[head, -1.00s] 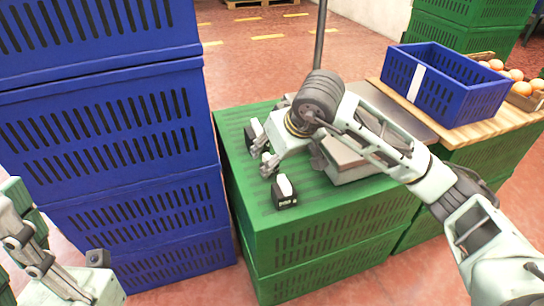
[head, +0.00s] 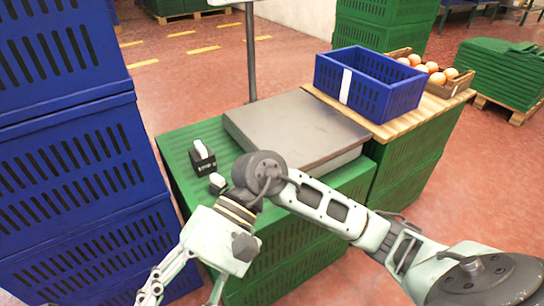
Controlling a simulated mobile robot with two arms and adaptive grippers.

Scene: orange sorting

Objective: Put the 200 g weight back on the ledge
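A black weight with a white top (head: 202,157) stands upright on the green crate stack (head: 180,145), left of the scale. A second weight (head: 217,183) stands just in front of it, partly hidden by my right arm. I cannot read which is the 200 g one. My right gripper (head: 183,294) is at the bottom of the head view, nearer than the weights. Its fingers are spread with a visible gap, and nothing shows between them. Its fingertips are at or past the picture's bottom edge. My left gripper is out of view.
A scale with a grey plate (head: 295,125) and a pole behind it sits on the green crates; the plate is empty. A blue crate (head: 370,92) stands on a wooden board to the right, near a box of oranges (head: 445,85). Tall blue crates (head: 80,160) rise at left.

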